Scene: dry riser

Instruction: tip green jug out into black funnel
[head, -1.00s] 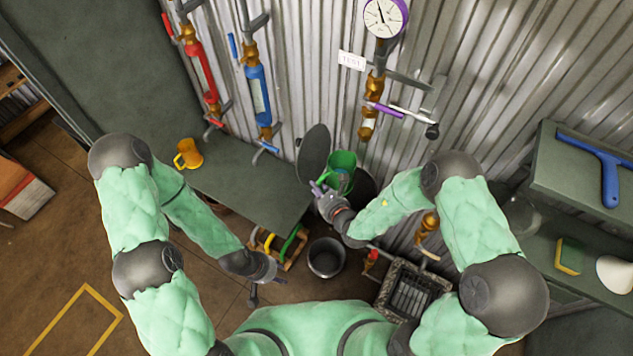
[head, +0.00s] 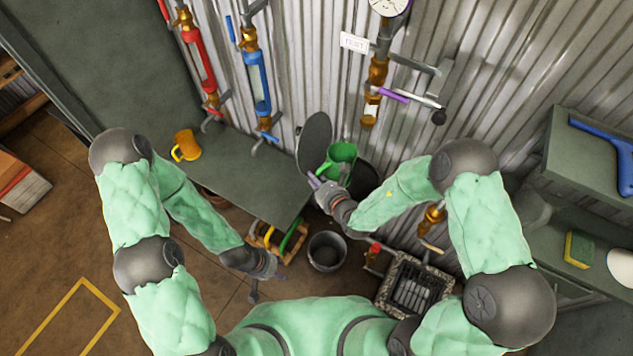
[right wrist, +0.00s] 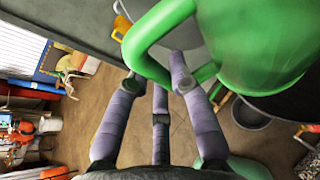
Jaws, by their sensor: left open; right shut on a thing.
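The green jug (head: 342,157) is held up by the corrugated wall, in front of a dark round opening. My right gripper (head: 322,190) is shut on its handle; the right wrist view shows the jug's body (right wrist: 265,40) and the handle (right wrist: 150,45) between my fingers (right wrist: 160,72). The jug looks somewhat tilted; its contents cannot be seen. My left gripper (head: 274,270) is open and empty, low, left of a dark bucket (head: 327,252). I cannot clearly make out the black funnel; the dark round vessel (head: 364,178) behind the jug is partly hidden.
A dark disc (head: 316,140) stands upright left of the jug. A yellow mug (head: 186,146) is on the grey bench (head: 245,180). Red (head: 198,65) and blue (head: 258,80) pipes run up the wall. A drain grate (head: 412,290) lies on the floor. A shelf (head: 570,160) is at right.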

